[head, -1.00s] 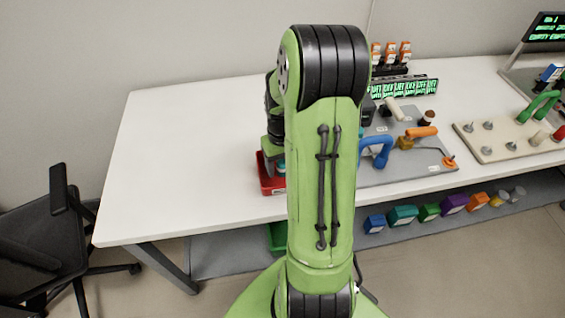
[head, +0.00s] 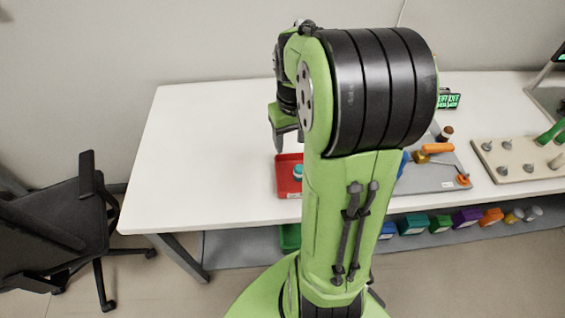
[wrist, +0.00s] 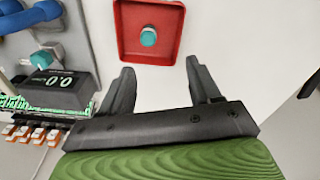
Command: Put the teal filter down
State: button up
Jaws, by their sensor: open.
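The teal filter (wrist: 148,37) sits inside a red tray (wrist: 127,54) in the wrist view. In the head view the filter (head: 297,171) also shows in the red tray (head: 285,187), partly hidden by my arm. My gripper (wrist: 158,80) is open and empty, with the tray and filter beyond its fingertips. In the head view my gripper (head: 287,138) is above the table, just behind the tray, and apart from the filter.
The white table (head: 200,150) is clear left of the tray. A black chair (head: 60,220) stands at the left. My arm hides part of the grey board (head: 440,172).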

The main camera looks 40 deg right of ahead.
jog(key=s+a+r+n+t, duration=0.1)
jog(key=s+a+r+t, duration=0.1)
jog(key=s+a, duration=0.3)
jog(key=s+a+r+n+t, duration=0.2)
jog(key=s+a+r, duration=0.3)
jog(key=a, duration=0.7)
jog(key=shift+s+r+n+t, duration=0.3)
jog(key=shift+s+t, duration=0.3)
